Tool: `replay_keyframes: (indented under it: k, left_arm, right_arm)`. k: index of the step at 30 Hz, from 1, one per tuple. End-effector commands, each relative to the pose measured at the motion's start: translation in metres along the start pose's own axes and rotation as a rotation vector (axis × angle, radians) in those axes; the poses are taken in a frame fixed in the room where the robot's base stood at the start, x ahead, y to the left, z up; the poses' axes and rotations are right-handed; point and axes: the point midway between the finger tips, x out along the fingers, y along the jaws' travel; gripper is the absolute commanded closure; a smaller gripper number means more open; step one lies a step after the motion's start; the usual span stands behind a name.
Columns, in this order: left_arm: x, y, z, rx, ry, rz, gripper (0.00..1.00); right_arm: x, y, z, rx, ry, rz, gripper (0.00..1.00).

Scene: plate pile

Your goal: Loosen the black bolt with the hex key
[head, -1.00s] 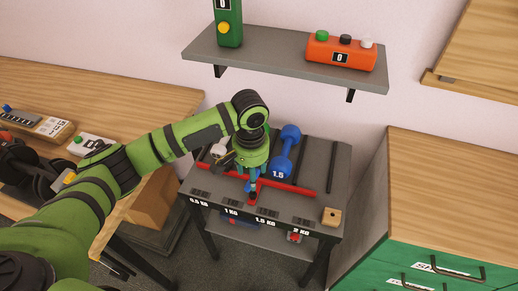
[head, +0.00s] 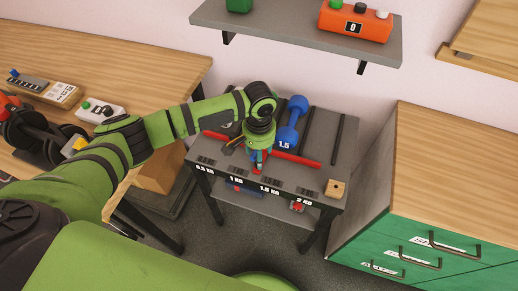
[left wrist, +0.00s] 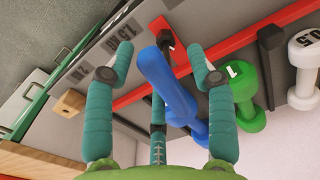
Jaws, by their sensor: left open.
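My left gripper (head: 258,156) is over the front of the grey dumbbell rack, next to the red bar. In the left wrist view its teal fingers (left wrist: 160,55) are spread, open and empty. A blue handle (left wrist: 165,80) stands between the fingers, with no clear grip on it. It appears to be the hex key's handle. A dark piece (left wrist: 165,33) shows at its far end, by a red plate (left wrist: 180,58). I cannot tell whether this dark piece is the key's tip or the black bolt. My right gripper is not in view.
The rack (head: 330,135) holds a blue 1.5 dumbbell (head: 291,124) just right of the gripper. Green (left wrist: 245,95) and white (left wrist: 305,80) dumbbells show in the left wrist view. A wooden block (head: 337,188) sits at the front right corner. A shelf (head: 290,32) hangs above.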

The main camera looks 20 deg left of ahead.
Motion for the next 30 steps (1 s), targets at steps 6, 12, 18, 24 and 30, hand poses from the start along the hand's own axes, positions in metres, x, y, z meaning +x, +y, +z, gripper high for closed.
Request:
replay_keyframes:
  k: [6,12,18,24,30]
  left_arm:
    - [0.0,0.0,0.0,0.0,0.0,0.0,1.0]
    - [0.0,0.0,0.0,-0.001,-0.001,0.0,1.0]
    - [-0.003,0.0,0.0,-0.053,-0.002,0.0,1.0]
    - [-0.003,0.0,0.0,-0.149,-0.003,0.0,1.0]
    - [-0.003,0.0,-0.001,-0.25,-0.003,-0.001,1.0]
  right_arm:
    - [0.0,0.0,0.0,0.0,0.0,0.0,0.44]
    - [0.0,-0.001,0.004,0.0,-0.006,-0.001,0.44]
    - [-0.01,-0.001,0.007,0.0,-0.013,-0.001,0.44]
    - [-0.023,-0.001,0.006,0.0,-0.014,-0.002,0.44]
    - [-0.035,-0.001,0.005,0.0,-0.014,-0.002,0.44]
